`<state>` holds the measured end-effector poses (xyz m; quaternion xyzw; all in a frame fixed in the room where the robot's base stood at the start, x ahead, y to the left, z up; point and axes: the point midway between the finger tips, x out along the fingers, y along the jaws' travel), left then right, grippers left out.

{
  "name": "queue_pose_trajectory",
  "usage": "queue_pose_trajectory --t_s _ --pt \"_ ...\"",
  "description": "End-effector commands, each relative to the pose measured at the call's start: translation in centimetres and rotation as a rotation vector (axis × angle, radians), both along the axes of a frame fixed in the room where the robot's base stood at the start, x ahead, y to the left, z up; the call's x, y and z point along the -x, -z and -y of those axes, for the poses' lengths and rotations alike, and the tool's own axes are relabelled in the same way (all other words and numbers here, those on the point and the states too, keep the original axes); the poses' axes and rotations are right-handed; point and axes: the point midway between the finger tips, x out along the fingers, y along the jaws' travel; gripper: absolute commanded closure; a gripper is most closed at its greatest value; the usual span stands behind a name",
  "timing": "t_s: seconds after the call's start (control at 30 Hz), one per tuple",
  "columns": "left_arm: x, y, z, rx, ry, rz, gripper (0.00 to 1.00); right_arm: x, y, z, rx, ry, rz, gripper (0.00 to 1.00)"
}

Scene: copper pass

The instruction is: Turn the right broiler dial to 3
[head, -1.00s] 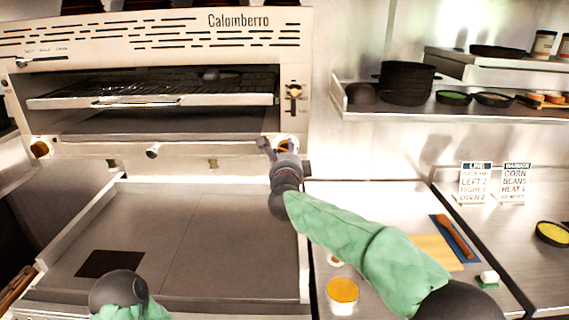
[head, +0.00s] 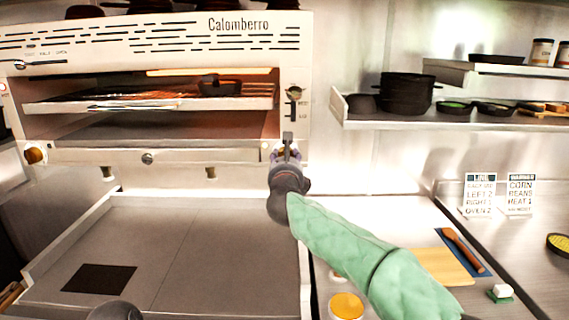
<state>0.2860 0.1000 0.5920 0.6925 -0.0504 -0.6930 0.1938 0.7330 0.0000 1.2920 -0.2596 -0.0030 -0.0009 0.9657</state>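The broiler (head: 180,155) stands at the back left, and its upper opening glows orange inside. The right broiler dial (head: 279,156) is at the right end of its front panel, mostly hidden behind my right gripper. Its pointer and numbers cannot be read. My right gripper (head: 287,148) is right in front of this dial, fingers pointing at the panel. Whether the fingers close on the dial is hidden. The left dial (head: 35,155), brass coloured, is at the panel's left end. My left gripper is out of view; only a dark rounded part of my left arm shows at the bottom.
A brass-knobbed lever (head: 294,93) sits above the right dial. A rack (head: 150,105) in the broiler holds a dark pan (head: 218,86). Below is a flat griddle (head: 200,230). Two small sign cards (head: 480,194) stand on the right counter.

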Motion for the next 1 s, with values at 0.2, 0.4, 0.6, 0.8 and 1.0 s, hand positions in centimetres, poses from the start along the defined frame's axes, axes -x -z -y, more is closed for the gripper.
queue_pose_trajectory --t_s 0.2,0.4,0.6,0.8,1.0 --pt "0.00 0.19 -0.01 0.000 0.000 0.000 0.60 -0.24 0.98 0.32 -0.016 0.010 -0.014 0.86" --pt "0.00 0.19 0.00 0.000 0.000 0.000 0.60 -0.25 1.16 0.25 -0.015 0.009 -0.017 0.86" --pt "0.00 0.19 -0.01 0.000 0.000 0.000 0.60 -0.24 1.29 0.13 -0.013 0.007 -0.018 0.30" --pt "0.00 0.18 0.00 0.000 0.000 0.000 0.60 -0.13 0.77 0.04 -0.014 0.004 -0.011 0.30" --pt "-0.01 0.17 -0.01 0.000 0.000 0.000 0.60 0.26 0.55 -0.02 -0.014 0.001 -0.008 0.30"
